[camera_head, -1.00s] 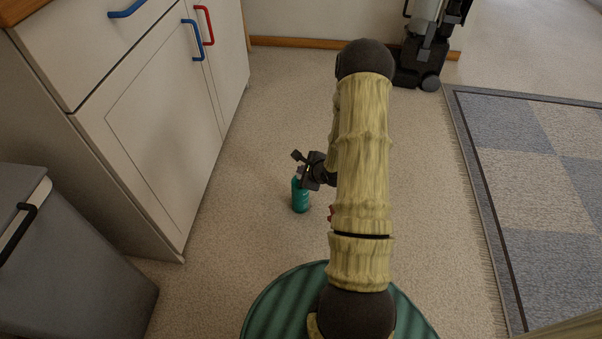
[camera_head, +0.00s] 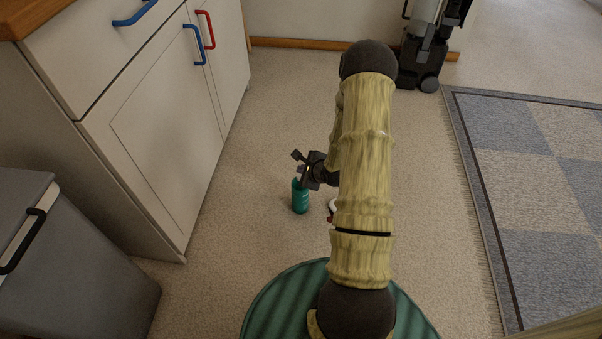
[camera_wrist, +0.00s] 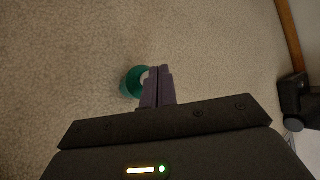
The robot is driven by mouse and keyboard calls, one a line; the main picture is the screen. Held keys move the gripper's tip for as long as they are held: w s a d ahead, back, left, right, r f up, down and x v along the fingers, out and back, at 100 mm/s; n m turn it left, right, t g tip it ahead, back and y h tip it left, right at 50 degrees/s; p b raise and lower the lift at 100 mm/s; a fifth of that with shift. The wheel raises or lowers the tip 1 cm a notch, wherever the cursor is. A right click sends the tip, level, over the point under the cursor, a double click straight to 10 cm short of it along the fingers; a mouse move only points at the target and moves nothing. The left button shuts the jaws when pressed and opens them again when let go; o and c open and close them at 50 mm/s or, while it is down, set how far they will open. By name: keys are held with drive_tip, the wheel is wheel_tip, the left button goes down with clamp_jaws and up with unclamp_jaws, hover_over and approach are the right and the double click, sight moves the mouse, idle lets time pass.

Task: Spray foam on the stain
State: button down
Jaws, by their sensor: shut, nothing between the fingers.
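A teal bottle (camera_head: 300,198) stands upright on the carpet, left of my arm in the head view. Its top is partly hidden by my gripper (camera_head: 300,163). In the wrist view the bottle (camera_wrist: 131,84) shows just left of my shut fingers (camera_wrist: 157,84), which partly cover it. The fingers hold nothing. I cannot tell whether they touch the bottle. No stain can be made out on the visible carpet.
A small red and white thing (camera_head: 332,209) lies on the floor, partly behind my arm. A white cabinet (camera_head: 150,130) and grey bin (camera_head: 60,270) stand at left. A vacuum cleaner (camera_head: 425,55) stands at the back, a checked rug (camera_head: 540,190) at right. Carpet between is clear.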

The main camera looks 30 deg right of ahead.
wheel_tip(320, 180, up, 5)
drive_tip(key=p, duration=0.5)
drive_tip(key=shift+p, duration=0.3)
idle(0.8)
drive_tip(key=shift+a+r, duration=0.1)
drive_tip(key=shift+r, duration=0.1)
drive_tip(key=s+a+r+n+g+p, duration=0.2)
drive_tip(key=s+a+r+n+p, duration=0.5)
drive_tip(key=r, duration=0.6)
drive_tip(key=s+a+r+n+g+h+p, duration=0.1)
drive_tip(key=s+a+r+n+g+p, duration=0.3)
drive_tip(key=r+n, duration=0.75)
drive_tip(key=s+a+r+n+g+p, duration=0.1)
drive_tip(key=s+a+r+n+p, duration=0.5)
drive_tip(key=r, duration=0.8)
wheel_tip(320, 180, up, 37)
drive_tip(key=d+p, duration=0.1)
drive_tip(key=p, duration=3.4)
drive_tip(key=shift+s+d+n, duration=0.3)
drive_tip(key=shift+d+n, duration=0.1)
drive_tip(key=shift+n, duration=0.05)
